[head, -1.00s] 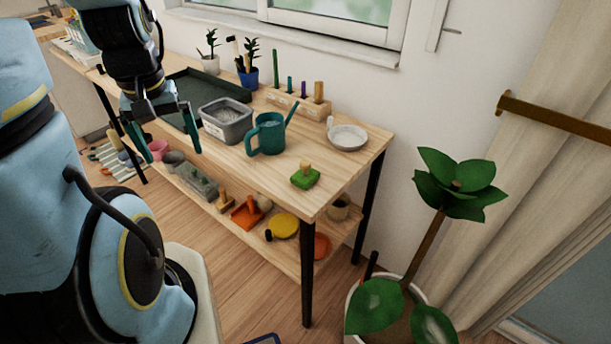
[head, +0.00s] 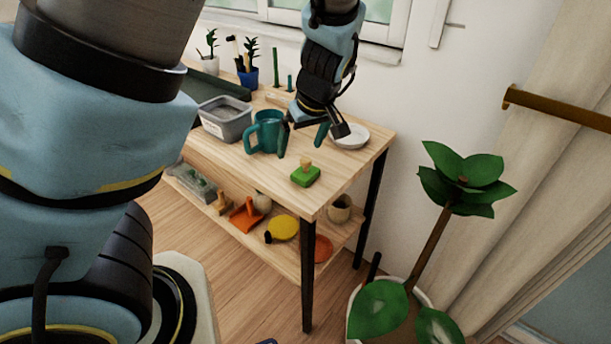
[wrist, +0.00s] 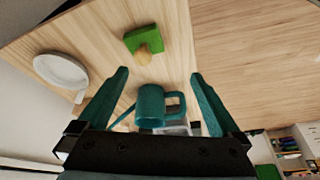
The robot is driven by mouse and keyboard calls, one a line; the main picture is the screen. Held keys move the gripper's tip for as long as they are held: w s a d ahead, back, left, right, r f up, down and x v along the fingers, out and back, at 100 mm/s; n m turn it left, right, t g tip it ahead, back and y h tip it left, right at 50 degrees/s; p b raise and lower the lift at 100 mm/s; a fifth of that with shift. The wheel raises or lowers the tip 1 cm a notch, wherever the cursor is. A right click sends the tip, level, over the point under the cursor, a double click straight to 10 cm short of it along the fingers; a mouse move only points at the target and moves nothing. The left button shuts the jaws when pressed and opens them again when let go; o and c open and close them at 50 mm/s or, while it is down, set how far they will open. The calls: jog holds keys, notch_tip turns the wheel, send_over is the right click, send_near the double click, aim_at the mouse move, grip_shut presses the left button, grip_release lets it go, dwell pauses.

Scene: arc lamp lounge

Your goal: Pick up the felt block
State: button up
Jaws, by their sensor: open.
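The felt block is a small green block (head: 305,176) with a wooden knob on top. It sits near the front right corner of the wooden table (head: 345,178). In the wrist view the green block (wrist: 141,38) lies ahead of the fingers, a little left of the middle, with its knob towards me. My gripper (head: 301,146) is open and empty, above the table and behind the block, apart from it. In the wrist view the two teal fingers of my gripper (wrist: 158,78) are spread wide.
A teal watering can (head: 266,134) stands left of my gripper, with a grey bin (head: 225,122) beyond it. A white dish (head: 352,137) is behind my gripper. A shelf below holds several items. A potted plant (head: 440,215) stands right of the table.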

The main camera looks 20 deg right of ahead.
aim_at(307, 161)
jog(key=shift+t, duration=0.3)
jog(key=f, duration=0.1)
jog(key=d+f, duration=0.1)
jog(key=f, duration=0.1)
jog(key=w+d+f, duration=0.1)
jog(key=f, duration=0.1)
jog(key=shift+w+d, duration=0.1)
jog(key=shift+d, duration=0.15)
jog(key=shift+p+x, duration=0.75)
jog(key=shift+x, duration=1.9)
jog(key=c, duration=1.1)
notch_tip(307, 161, up, 10)
jog(key=shift+b, duration=0.75)
